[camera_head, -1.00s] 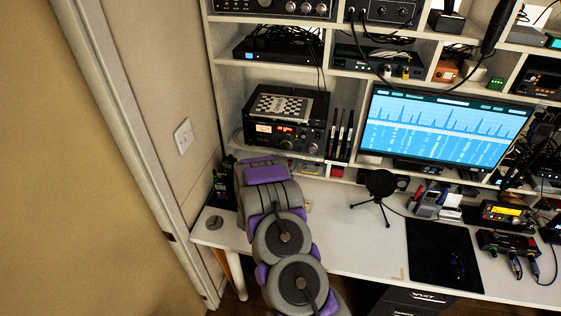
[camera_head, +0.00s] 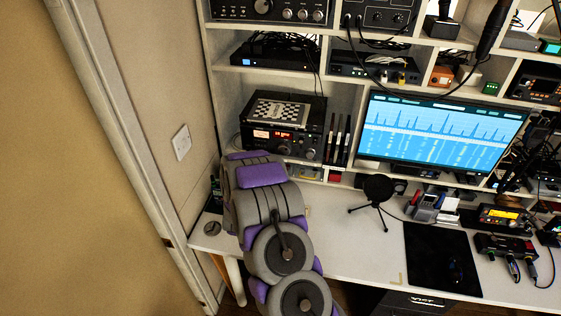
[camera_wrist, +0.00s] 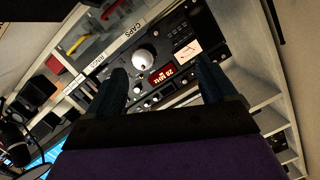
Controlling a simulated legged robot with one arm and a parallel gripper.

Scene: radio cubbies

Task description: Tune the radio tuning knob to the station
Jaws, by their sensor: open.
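In the wrist view a black radio (camera_wrist: 168,50) with a red lit display fills the middle, tilted in the picture. Its large silvery tuning knob (camera_wrist: 145,60) shows between and beyond the fingers of my gripper (camera_wrist: 160,82). The two dark fingers are spread apart with nothing between them, and the knob is not held. In the head view the radio (camera_head: 284,140) sits in the left cubby with a checkered item (camera_head: 277,113) on top. The gripper is hidden there behind my grey and purple arm, below and in front of the radio.
A monitor (camera_head: 440,132) stands right of the cubby, beyond several upright dark items (camera_head: 340,140). A small tripod microphone (camera_head: 378,190) and a black mat (camera_head: 440,258) are on the desk. A wall with a switch (camera_head: 181,142) is close on the left.

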